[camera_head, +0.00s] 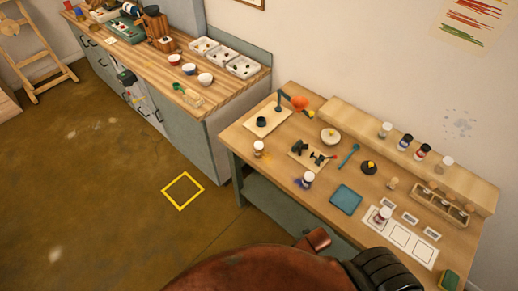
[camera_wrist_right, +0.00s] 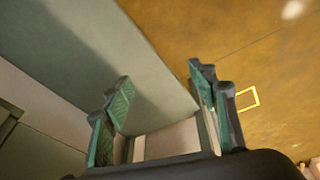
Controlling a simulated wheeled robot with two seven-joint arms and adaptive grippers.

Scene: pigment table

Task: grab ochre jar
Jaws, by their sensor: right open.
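A small jar with a white lid and ochre-yellow contents (camera_head: 259,148), which looks like the ochre jar, stands on the left part of the wooden table (camera_head: 262,172), in front of the white tray with a dark lamp-like stand. My right gripper (camera_wrist_right: 158,88) shows only in the right wrist view. Its green-padded fingers are spread wide, with nothing between them. It faces a grey-green panel and the brown floor, and no jar shows in that view. My left gripper is in neither view.
A jar with purple marks (camera_head: 306,179), a blue square pad (camera_head: 345,198) and a jar on a white card (camera_head: 382,216) share the table. Several jars stand on the raised back shelf (camera_head: 350,117). A cabinet counter (camera_head: 215,100) adjoins at the left. A yellow square (camera_head: 183,191) marks open floor.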

